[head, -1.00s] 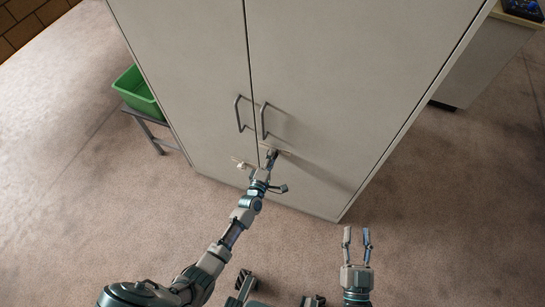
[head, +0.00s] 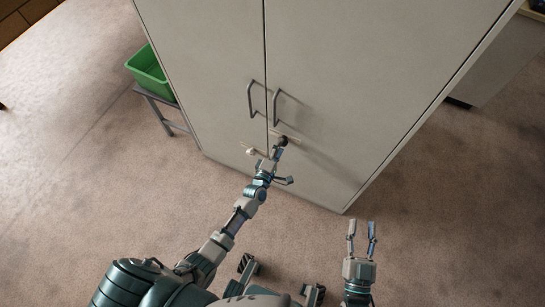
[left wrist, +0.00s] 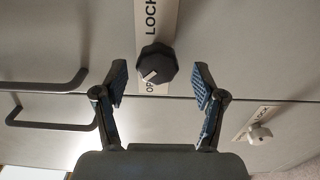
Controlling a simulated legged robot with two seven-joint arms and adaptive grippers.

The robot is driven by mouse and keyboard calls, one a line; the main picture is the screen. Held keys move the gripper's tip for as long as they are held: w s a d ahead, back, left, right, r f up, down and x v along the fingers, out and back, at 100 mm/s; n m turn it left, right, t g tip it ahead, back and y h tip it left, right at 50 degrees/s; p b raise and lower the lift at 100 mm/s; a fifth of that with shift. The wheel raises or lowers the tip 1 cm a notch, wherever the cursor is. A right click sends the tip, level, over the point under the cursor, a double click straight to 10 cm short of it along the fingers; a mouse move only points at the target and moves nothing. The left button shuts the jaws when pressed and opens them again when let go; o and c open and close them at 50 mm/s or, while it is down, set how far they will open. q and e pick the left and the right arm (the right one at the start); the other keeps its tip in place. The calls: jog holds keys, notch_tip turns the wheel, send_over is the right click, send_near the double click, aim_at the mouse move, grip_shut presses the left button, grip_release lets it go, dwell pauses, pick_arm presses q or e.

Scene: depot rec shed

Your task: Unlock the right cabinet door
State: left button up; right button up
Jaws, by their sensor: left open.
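The tall grey cabinet (head: 370,60) has two doors. Its right door carries a dark round knob (head: 282,141) on a label plate; the left door has a pale knob (head: 250,151). In the left wrist view the dark knob (left wrist: 158,64) sits between my left gripper's (left wrist: 160,84) spread fingers, apart from both. Its white mark points lower left, towards letters "OP", partly hidden; "LOCK" is at the plate's other end. The pale knob (left wrist: 260,134) is off to the right there. My left gripper (head: 272,156) is open at the knob. My right gripper (head: 362,230) is open and empty, over the floor.
Two bar handles, left (head: 252,99) and right (head: 286,107), stand out just above the knobs. A green bin (head: 148,72) on a grey stand (head: 165,112) is left of the cabinet. Carpet (head: 440,200) is clear in front and right.

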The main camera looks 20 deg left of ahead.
pick_arm(q)
jog(key=s, duration=1)
jog(key=shift+s+a, duration=0.25)
jog(key=shift+a, duration=0.1)
